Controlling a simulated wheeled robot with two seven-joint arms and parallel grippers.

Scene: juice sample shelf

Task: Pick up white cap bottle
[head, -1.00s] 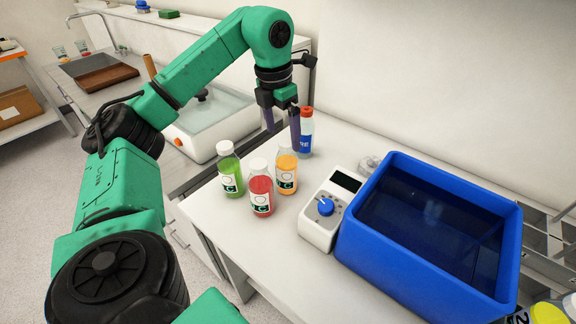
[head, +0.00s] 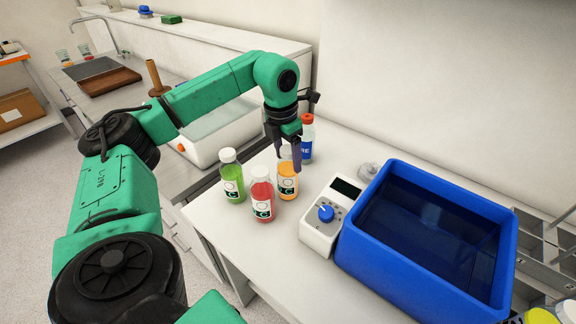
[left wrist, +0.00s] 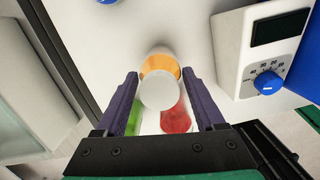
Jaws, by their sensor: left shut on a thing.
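Three bottles with white caps stand upright close together on the white counter: a green one (head: 232,180), a red one (head: 263,203) and an orange one (head: 287,182). My left gripper (head: 288,161) is at the top of the orange bottle, shut on it with one finger on each side. The fingers partly hide its cap in the head view. In the left wrist view the white cap (left wrist: 160,91) shows between the fingers, with the orange juice (left wrist: 160,63) beyond it. The bottle looks still on the counter. My right gripper is not in view.
A red-capped bottle (head: 306,140) with a blue label stands just behind the gripper. A white control box with a blue knob (head: 326,213) and a blue water bath (head: 375,262) stand to the right. The counter's front left edge is close to the bottles.

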